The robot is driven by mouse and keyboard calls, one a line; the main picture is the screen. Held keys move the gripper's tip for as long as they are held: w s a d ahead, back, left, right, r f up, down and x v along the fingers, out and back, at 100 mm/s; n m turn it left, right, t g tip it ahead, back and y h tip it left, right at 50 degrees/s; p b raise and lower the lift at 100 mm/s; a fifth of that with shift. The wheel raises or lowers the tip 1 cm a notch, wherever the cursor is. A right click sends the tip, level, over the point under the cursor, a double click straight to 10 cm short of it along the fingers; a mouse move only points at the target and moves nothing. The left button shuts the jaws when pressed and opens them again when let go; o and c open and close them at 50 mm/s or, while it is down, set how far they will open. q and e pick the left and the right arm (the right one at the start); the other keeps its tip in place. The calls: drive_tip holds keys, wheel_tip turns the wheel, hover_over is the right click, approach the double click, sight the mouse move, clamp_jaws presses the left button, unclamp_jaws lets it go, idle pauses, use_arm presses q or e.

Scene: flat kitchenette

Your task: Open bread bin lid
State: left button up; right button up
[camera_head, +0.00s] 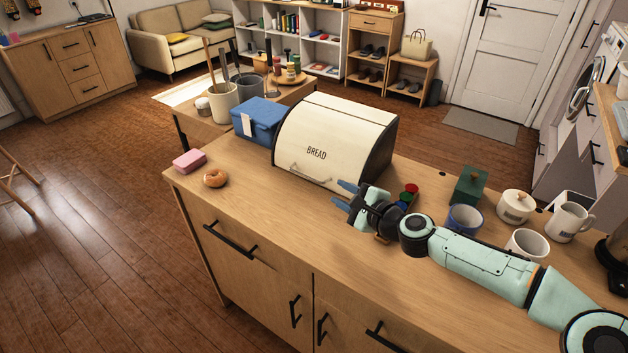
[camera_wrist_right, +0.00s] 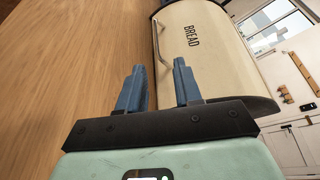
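The cream bread bin (camera_head: 335,133), with black side panels and the word BREAD, stands on the wooden counter. Its curved lid is down, and a metal handle (camera_head: 310,175) runs along the lid's lower front. My right gripper (camera_head: 340,193) is open and empty, in front of the bin and a little right of the handle. In the right wrist view, my two blue fingers (camera_wrist_right: 158,75) are apart, pointing toward the handle (camera_wrist_right: 160,45) without visibly touching it. The bread bin (camera_wrist_right: 210,50) fills the upper right there. My left gripper is not in view.
A donut (camera_head: 215,178) and a pink box (camera_head: 189,161) lie at the counter's left. A blue box (camera_head: 258,121) stands left of the bin. A green box (camera_head: 470,185), a blue mug (camera_head: 464,219) and several other vessels stand at the right. The counter front is clear.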

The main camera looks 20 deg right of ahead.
sight(312, 179)
drive_tip(key=shift+w+f, duration=0.3)
drive_tip(key=shift+f, duration=0.3)
drive_tip(key=shift+w+a, duration=0.35)
drive_tip(key=shift+w, duration=0.2)
drive_tip(key=p+x, duration=0.2)
drive_tip(key=x, duration=0.8)
drive_tip(key=shift+w, duration=0.2)
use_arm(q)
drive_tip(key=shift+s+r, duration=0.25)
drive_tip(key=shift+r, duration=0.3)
use_arm(e)
drive_tip(key=shift+x, duration=0.75)
drive_tip(key=shift+f, duration=0.15)
clamp_jaws()
